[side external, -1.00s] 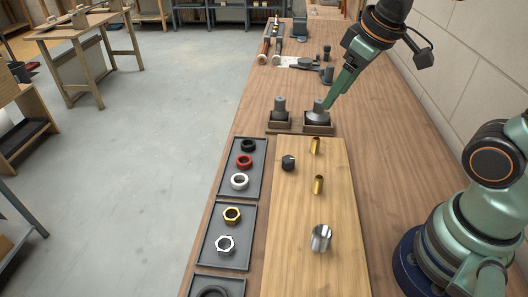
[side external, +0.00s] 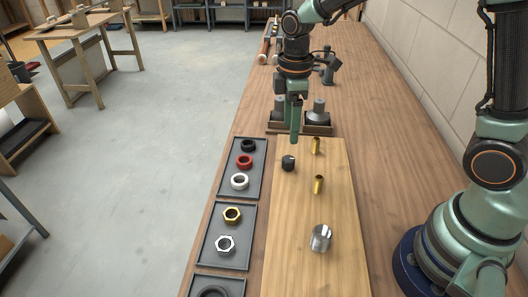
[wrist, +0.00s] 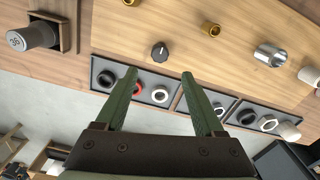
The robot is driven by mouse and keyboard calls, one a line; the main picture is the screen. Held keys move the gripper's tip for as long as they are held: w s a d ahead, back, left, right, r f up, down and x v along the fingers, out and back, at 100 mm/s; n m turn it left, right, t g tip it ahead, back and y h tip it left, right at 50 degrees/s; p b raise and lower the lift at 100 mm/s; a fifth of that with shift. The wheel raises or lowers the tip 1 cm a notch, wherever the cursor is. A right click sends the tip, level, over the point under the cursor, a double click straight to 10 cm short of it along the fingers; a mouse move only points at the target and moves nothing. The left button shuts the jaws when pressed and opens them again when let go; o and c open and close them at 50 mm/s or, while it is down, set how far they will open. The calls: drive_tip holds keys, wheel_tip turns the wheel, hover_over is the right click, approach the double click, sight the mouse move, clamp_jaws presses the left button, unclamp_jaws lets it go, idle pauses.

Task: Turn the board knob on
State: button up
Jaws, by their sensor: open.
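The black round knob (side external: 288,162) stands on the light wooden board (side external: 290,240), near the board's left edge. In the wrist view the knob (wrist: 160,52) has a pale pointer mark on its face. My gripper (side external: 294,138) points down above the far end of the board, close to the knob and apart from it. In the wrist view my gripper (wrist: 161,73) is open and empty. The knob appears just beyond the fingertips, roughly centred between them.
Two brass stubs (side external: 318,184) and a silver pipe end (side external: 321,238) rise from the board. Dark trays (side external: 210,250) with several rings and nuts lie to the left. Weights in wooden holders (side external: 318,130) stand behind the board. A wall is at the right.

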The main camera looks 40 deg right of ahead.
sight(288, 158)
wheel_tip(288, 158, down, 10)
drive_tip(key=shift+r, duration=0.25)
clamp_jaws()
